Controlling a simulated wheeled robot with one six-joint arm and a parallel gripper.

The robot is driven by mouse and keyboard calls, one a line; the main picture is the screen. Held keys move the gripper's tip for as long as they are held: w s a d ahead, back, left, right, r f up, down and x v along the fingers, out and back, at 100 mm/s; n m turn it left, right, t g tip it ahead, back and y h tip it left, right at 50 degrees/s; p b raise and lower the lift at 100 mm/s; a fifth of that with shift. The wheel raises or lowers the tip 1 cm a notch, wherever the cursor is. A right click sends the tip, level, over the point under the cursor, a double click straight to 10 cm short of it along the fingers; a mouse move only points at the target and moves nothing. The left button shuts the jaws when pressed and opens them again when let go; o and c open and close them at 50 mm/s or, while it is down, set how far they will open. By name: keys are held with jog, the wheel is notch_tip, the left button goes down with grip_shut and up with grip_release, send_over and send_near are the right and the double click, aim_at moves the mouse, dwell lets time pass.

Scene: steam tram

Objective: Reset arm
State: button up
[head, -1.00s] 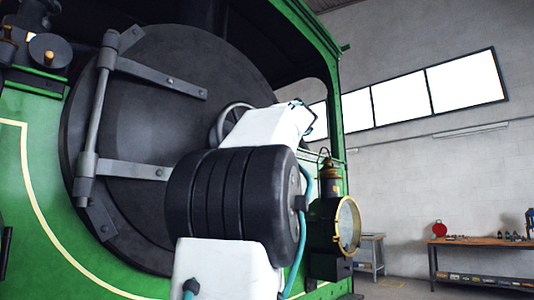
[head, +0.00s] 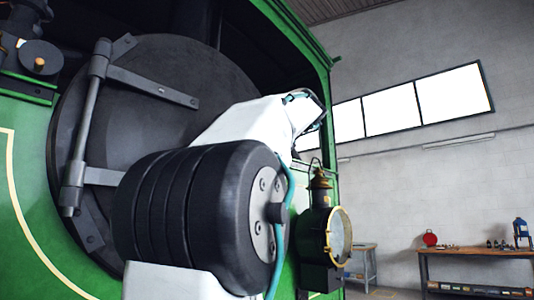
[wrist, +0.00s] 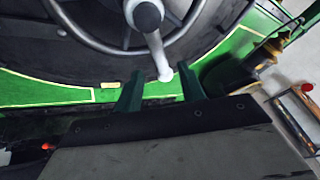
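My gripper (wrist: 160,74) shows in the wrist view with its two dark green fingers spread apart and nothing held between them. The pale end of a metal handle (wrist: 160,58) lies just ahead of the gap between the fingertips. The handle runs from a round dark hub in front of a grey handwheel (wrist: 108,42). In the head view my white and black arm reaches toward the round dark smokebox door (head: 150,70) of the green tram. The arm hides the handwheel and my gripper there.
A brass-rimmed lamp (head: 338,236) stands on the tram's front, close to the right of my arm. A workbench (head: 470,251) with a red round object (head: 430,239) stands far right by the wall. Open floor lies between.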

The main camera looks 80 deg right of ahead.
dwell(0.5)
notch_tip(320, 180, down, 14)
jog(key=w+n+g+y, duration=0.2)
jog(key=n+y, duration=0.1)
jog(key=n, duration=0.5)
jog(key=w+a+f+n+g+y, duration=0.1)
jog(key=w+a+f+n+y, duration=0.2)
jog(key=w+a+f+n, duration=0.55)
jog(key=w+a+f+n+g+y, duration=0.1)
jog(key=w+a+f+n+y, duration=0.3)
jog(key=a+f, duration=0.6)
jog(key=a+f+n+g, duration=0.1)
jog(key=a+f+n, duration=0.5)
jog(key=a, duration=0.4)
jog(key=s+a+f+n+g+y, duration=0.1)
jog(key=a+f+n, duration=0.5)
jog(key=a+f, duration=0.3)
jog(key=s+a+f+n+g+y, duration=0.1)
jog(key=a+f+n+g, duration=0.1)
jog(key=a+f+n, duration=0.5)
jog(key=a, duration=0.6)
jog(key=shift+f, duration=0.2)
